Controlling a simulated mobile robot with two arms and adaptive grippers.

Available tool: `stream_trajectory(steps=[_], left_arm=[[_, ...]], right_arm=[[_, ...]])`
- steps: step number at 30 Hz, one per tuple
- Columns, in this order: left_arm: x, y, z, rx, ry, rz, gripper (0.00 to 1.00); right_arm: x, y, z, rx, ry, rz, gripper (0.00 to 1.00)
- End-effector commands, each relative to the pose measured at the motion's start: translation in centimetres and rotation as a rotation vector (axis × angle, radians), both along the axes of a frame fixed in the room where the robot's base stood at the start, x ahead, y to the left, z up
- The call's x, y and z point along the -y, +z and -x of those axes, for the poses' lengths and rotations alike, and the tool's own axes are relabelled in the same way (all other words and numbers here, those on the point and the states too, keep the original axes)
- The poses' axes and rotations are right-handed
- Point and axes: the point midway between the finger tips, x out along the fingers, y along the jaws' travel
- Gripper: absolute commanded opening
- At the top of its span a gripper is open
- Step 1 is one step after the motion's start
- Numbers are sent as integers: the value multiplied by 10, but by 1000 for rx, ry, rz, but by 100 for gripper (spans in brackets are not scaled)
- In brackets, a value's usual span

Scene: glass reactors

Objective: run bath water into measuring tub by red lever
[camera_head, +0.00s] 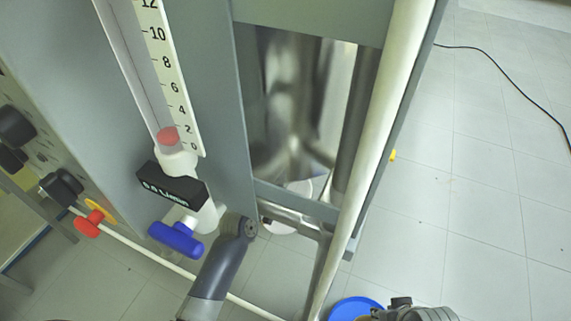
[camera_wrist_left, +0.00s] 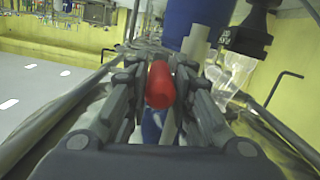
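In the left wrist view my left gripper (camera_wrist_left: 160,95) has its two fingers apart. A rounded red piece (camera_wrist_left: 160,85), which looks like a lever end, lies between them. Contact with the fingers is not clear. My left gripper is not visible in the head view; a grey arm link of mine passes behind the frame at bottom centre. A white round tub or pail (camera_head: 285,212) shows partly beneath the steel vessel (camera_head: 290,100).
A flow meter with a red float (camera_head: 168,136), a black display (camera_head: 172,186) and a blue lever (camera_head: 176,240) stands at left. A pale post (camera_head: 385,110) runs down the middle. A blue round thing (camera_head: 355,308) sits at the bottom edge. Floor is clear at right except a black cable (camera_head: 510,75).

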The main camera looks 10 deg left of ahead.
Motion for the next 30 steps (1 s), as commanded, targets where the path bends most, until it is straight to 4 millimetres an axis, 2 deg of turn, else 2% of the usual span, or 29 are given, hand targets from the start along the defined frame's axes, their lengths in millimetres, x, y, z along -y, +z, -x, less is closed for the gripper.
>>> stream_trajectory(steps=[1,2,12,17,30], left_arm=[[0,3,-1,6,2,2,36],[0,3,-1,6,2,2,40],[0,0,1,-1,0,0,40],[-4,0,11,-2,0,-1,40],[-30,13,85,-2,0,-2,40]], right_arm=[[0,0,0,0,0,0,25],[0,0,0,0,0,0,25],[-1,0,0,0,1,-1,25],[0,0,0,0,1,-1,25],[0,0,0,1,0,-1,25]])
